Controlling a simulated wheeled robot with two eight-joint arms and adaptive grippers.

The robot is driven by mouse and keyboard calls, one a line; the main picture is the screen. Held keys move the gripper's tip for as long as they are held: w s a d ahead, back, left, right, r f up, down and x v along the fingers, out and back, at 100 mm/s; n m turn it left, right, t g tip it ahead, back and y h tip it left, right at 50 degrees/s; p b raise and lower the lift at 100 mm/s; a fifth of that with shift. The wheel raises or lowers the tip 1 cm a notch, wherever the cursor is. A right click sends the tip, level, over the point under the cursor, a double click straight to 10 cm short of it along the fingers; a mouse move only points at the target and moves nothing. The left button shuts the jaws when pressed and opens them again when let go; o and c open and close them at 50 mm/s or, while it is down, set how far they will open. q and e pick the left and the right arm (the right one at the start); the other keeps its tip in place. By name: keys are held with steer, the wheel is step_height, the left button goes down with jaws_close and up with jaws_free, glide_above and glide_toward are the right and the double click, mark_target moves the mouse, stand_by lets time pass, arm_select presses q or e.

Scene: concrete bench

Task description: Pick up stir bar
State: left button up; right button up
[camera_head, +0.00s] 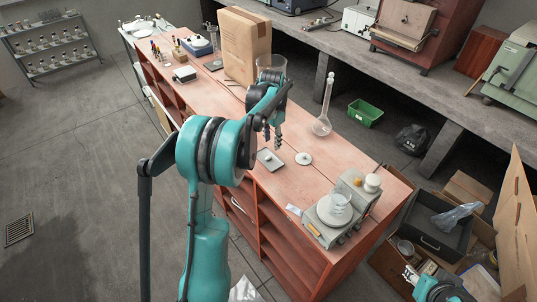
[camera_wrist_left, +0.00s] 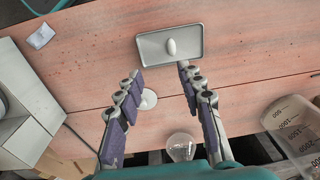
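The stir bar is a small white capsule (camera_wrist_left: 171,47) lying on a shallow grey tray (camera_wrist_left: 142,46) in the left wrist view. In the head view the tray (camera_head: 276,165) lies on the reddish wooden bench top, and the bar (camera_head: 267,155) is a tiny pale spot on it. My left gripper (camera_wrist_left: 160,73) is open and empty, its fingertips pointing toward the tray's near edge. In the head view my left gripper (camera_head: 273,138) hangs above the bench just behind the tray.
A white disc (camera_head: 304,158) lies right of the tray, with a long-necked flask (camera_head: 322,126) behind it. A beaker (camera_head: 279,68) and a cardboard box (camera_head: 243,45) stand farther back. A hotplate with glassware (camera_head: 327,223) stands at the front right. Bench around the tray is mostly clear.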

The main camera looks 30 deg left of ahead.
mark_target(269, 157)
arm_select(q)
steer(key=shift+g, duration=0.4)
steer(key=a+f, duration=0.1)
steer(key=w+f, duration=0.1)
steer(key=a+f, duration=0.1)
steer(key=shift+w+a, duration=0.3)
steer(key=shift+a, duration=0.05)
step_height(269, 157, down, 3)
steer(key=shift+r+m, duration=0.15)
steer(key=shift+m, duration=0.15)
steer(key=f+b, duration=0.1)
steer(key=f, duration=0.3)
steer(key=shift+d+f+b, duration=0.15)
steer(key=shift+d+b, duration=0.05)
steer(key=shift+b, duration=0.2)
steer(key=shift+f, duration=0.4)
steer(key=shift+r, duration=0.1)
steer(key=c, duration=0.8)
